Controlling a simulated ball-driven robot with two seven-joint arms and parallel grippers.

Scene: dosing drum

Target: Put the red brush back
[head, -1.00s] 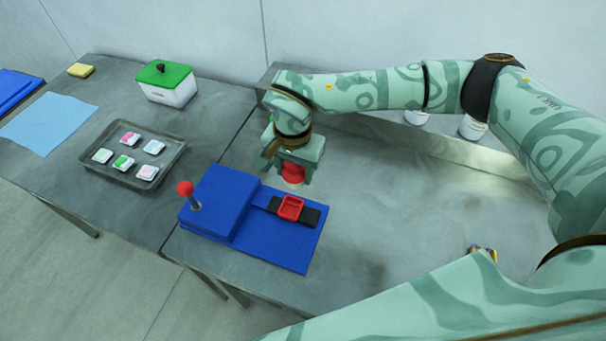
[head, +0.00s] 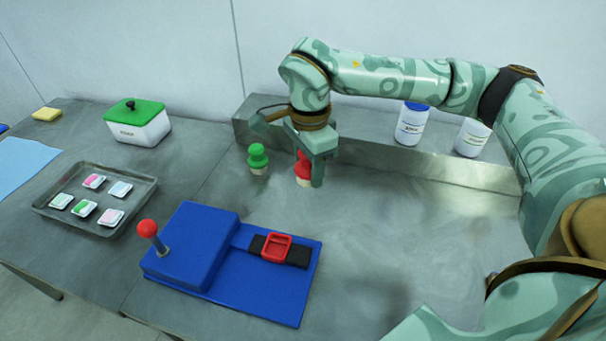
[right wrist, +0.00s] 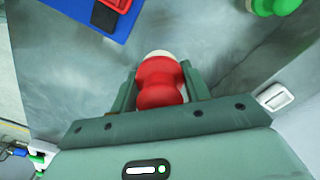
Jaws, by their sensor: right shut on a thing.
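The red brush (head: 303,166) has a red knob handle and pale bristles pointing down. My right gripper (head: 308,170) is shut on its handle; in the right wrist view the red brush (right wrist: 160,82) sits between the two fingers (right wrist: 158,88). It is at the back of the table, right of a green brush (head: 257,158), which stands with its pale end down. The green brush also shows at the top right of the right wrist view (right wrist: 274,6). Whether the red brush touches the table is hard to tell. My left gripper is not in view.
A blue press (head: 195,248) with a red-knobbed lever and a red frame (head: 276,247) stands in front. A tray (head: 50,203) of small packets and a green-lidded box (head: 138,122) are left. White bottles (head: 412,124) stand on the back ledge (head: 440,162). The table right of the press is clear.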

